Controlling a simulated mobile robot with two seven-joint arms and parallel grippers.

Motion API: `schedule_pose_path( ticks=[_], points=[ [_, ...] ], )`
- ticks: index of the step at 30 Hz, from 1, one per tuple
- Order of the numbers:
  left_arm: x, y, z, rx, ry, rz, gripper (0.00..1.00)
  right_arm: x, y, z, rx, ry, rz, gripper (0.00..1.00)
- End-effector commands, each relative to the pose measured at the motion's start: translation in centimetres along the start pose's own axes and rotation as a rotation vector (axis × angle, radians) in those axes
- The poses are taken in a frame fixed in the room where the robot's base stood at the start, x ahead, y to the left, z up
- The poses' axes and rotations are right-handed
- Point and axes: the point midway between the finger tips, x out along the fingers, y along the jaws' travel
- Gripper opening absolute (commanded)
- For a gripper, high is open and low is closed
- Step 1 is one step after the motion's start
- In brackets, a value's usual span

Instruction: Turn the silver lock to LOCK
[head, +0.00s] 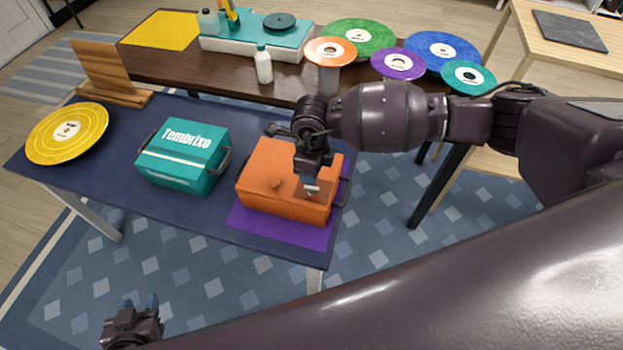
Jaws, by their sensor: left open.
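An orange case (262,195) stands on a purple mat at the right end of the navy table. It has a round orange knob on its front face and dark handles at its sides. My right gripper (312,182) points down at the right part of the case's front. A small silver patch (311,189) shows at its fingertips; I cannot tell whether this is the lock or part of the gripper. The lock's position and any LOCK marking cannot be made out. My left gripper (140,304) is open and empty at the lower left, in front of the table.
A teal Tembrixo case (180,165) stands left of the orange case, with a yellow record (67,133) and a wooden stand (105,80) farther left. The dark table behind holds a white bottle (263,65), a turntable and several records. The purple mat (290,232) borders the front edge.

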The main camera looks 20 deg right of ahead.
Motion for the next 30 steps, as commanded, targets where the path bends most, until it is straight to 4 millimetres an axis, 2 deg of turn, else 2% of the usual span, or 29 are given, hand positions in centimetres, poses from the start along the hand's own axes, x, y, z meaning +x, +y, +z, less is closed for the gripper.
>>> schedule_pose_path(
  ticks=[3, 9, 30],
  points=[
    [0.0, 0.0, 0.1, 0.0, -0.001, 0.0, 0.43, -2.1, -0.1, 0.0, -0.002, -0.002, -0.001, 0.37],
    [-0.1, 0.0, 0.4, -0.001, -0.006, -0.001, 0.43, -4.1, 0.0, 0.0, 0.0, 0.0, 0.0, 0.37],
    [-0.1, 0.0, 0.4, -0.001, -0.006, -0.001, 0.43, -4.5, 0.0, 0.2, -0.006, -0.014, 0.002, 0.37]
  ],
)
